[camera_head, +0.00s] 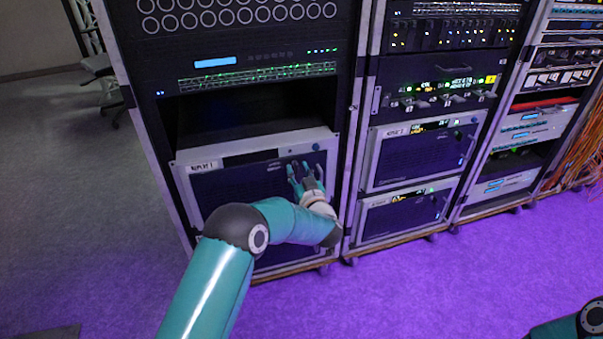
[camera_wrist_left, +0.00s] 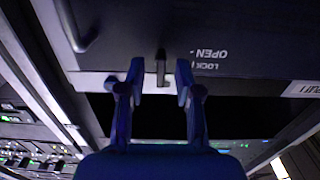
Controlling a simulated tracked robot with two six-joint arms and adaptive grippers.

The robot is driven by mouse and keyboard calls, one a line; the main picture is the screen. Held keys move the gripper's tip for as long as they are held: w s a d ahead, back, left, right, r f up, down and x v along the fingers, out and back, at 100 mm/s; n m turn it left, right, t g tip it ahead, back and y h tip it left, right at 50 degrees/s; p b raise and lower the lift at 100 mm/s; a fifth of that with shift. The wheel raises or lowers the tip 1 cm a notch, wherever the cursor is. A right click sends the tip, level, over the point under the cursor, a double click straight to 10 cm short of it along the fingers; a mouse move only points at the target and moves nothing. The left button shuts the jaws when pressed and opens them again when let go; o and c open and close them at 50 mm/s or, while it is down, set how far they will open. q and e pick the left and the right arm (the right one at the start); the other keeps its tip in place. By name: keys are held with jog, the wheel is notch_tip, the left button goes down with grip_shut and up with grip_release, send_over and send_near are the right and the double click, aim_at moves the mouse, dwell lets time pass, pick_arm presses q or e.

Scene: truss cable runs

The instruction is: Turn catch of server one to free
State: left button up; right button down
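Server one appears to be the wide unit with a light frame and dark mesh front (camera_head: 235,182) low in the left rack; its small label is hard to read. My left gripper (camera_head: 306,172) is at the right part of this front. In the left wrist view, the catch (camera_wrist_left: 161,67) is a small dark upright tab beside upside-down "LOCK" and "OPEN" lettering (camera_wrist_left: 210,60). My left gripper (camera_wrist_left: 160,80) is open, one finger on each side of the catch, with a gap on both sides. My right gripper is out of view.
A dark empty bay (camera_head: 250,115) lies above the server. A middle rack (camera_head: 415,160) and a right rack with orange cables (camera_head: 578,150) stand beside it. The purple-lit floor (camera_head: 440,290) in front is clear. A chair (camera_head: 100,70) stands at the back left.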

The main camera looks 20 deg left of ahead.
pick_arm(q)
jog(key=shift+c, duration=0.4)
grip_shut()
jog(key=shift+d, duration=0.15)
jog(key=n+b, duration=0.4)
jog(key=b, duration=0.1)
jog(key=n+b, duration=1)
jog(key=shift+f, duration=0.35)
jog(key=shift+a+r+n+b, duration=0.1)
jog(key=shift+a+n+b, duration=0.1)
jog(key=shift+n+b, duration=1.7)
jog(key=shift+s, duration=0.1)
